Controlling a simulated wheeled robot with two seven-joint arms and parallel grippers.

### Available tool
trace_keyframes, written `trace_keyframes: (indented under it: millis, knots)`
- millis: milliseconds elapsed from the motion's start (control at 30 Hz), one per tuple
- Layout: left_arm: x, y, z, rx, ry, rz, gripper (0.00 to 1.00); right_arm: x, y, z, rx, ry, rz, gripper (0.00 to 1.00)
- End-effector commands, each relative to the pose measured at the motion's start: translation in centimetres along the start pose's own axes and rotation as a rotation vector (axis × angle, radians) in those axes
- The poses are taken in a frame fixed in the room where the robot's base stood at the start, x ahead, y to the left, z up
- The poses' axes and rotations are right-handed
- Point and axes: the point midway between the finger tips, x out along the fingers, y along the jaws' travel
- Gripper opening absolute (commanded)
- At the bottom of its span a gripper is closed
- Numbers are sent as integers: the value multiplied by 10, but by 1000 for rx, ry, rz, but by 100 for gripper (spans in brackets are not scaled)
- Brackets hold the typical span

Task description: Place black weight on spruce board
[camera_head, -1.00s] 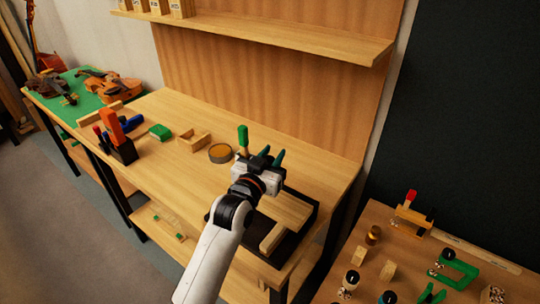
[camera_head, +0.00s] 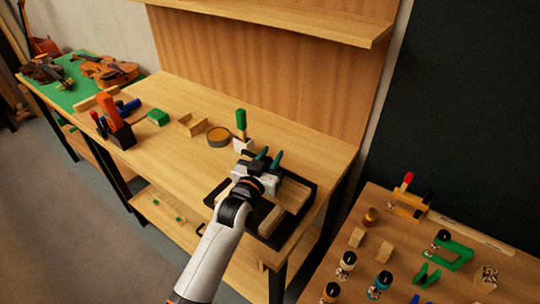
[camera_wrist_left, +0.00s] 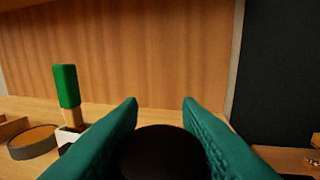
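My left gripper (camera_head: 270,158) is over the back part of a black-rimmed tray (camera_head: 312,203) on the bench. In the left wrist view its two teal fingers (camera_wrist_left: 161,103) stand apart, with a dark round piece, seemingly the black weight (camera_wrist_left: 162,153), filling the gap between them. The weight's underside is hidden. Pale wooden boards lie in the tray; the wide one on the right, likely the spruce board (camera_head: 293,197), is partly hidden behind my gripper. A narrower pale strip (camera_head: 269,222) lies in front. My right gripper is not in view.
A green-handled tool (camera_head: 241,122) stands upright just behind my gripper, with a round tin (camera_head: 219,136) to its left. Tool blocks (camera_head: 117,130) stand farther left. A lower bench (camera_head: 462,228) with small tools is at right. The bench's back middle is clear.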

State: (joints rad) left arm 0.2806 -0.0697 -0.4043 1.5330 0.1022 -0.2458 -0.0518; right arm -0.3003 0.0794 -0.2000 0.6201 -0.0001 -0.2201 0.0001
Motion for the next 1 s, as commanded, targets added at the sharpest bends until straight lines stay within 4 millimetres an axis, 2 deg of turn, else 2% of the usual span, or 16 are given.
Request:
trace_keyframes:
  millis: [33, 100, 467, 667, 1000]
  knots:
    - [0, 0, 0, 0, 1, 0, 40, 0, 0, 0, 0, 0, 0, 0]
    - [0, 0, 0, 0, 1, 0, 51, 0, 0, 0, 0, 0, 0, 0]
    - [-2, 0, 2, 0, 2, 0, 52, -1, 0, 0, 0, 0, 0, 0]
    - [-29, 0, 0, 0, 2, 0, 52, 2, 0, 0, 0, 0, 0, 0]
    - [-97, 0, 0, 1, 3, 0, 52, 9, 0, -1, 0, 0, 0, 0]
